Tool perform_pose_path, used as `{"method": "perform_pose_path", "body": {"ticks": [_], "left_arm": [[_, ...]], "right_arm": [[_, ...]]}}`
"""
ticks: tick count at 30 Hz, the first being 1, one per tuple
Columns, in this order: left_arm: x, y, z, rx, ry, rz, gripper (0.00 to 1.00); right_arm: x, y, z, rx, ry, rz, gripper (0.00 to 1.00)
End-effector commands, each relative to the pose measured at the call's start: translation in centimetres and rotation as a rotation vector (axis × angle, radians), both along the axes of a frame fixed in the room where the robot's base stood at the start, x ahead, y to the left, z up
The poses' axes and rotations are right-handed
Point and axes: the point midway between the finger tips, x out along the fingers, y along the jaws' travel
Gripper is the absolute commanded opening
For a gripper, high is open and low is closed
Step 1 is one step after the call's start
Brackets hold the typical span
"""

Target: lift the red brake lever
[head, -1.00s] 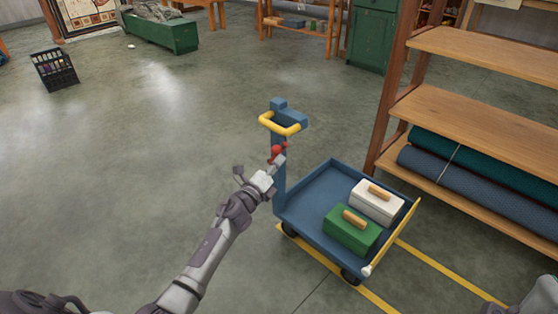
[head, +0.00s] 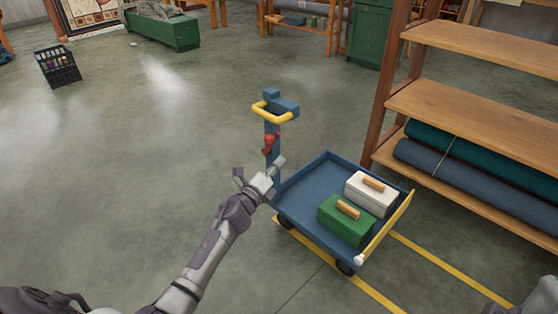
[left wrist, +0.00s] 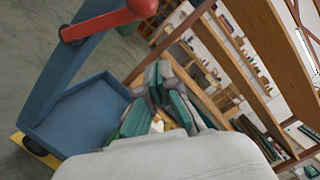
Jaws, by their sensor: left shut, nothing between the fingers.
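The red brake lever (head: 270,143) sits on the blue upright post of a blue cart (head: 312,178), below its yellow handle (head: 265,113). In the left wrist view the red lever (left wrist: 112,20) crosses the blue post at the upper left. My left gripper (head: 278,162) is just below and slightly right of the lever, by the post, and looks apart from it. In the left wrist view its fingers (left wrist: 160,97) are together, with nothing between them, pointing past the lever toward the shelves.
A white box (head: 372,195) and a green box (head: 344,222) stand on the cart's bed. A wooden shelf (head: 470,110) with rolled textiles (head: 470,175) is close on the right. A dark crate (head: 57,67) stands far left. The floor left of the cart is clear.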

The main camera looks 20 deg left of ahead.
Motion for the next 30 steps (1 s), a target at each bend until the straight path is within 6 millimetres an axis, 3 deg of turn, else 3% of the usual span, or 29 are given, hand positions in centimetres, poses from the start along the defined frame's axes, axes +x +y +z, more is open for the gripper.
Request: {"method": "perform_pose_path", "body": {"ticks": [15,30], "left_arm": [[-8.1,1.1,-0.7,0.000,0.000,-0.001,0.00],[-8.8,1.2,-0.8,0.001,-0.001,0.000,0.00]], "right_arm": [[-0.1,0.0,2.3,0.005,-0.006,0.000,0.40],[-0.1,0.0,2.3,0.005,-0.007,0.000,0.40]]}}
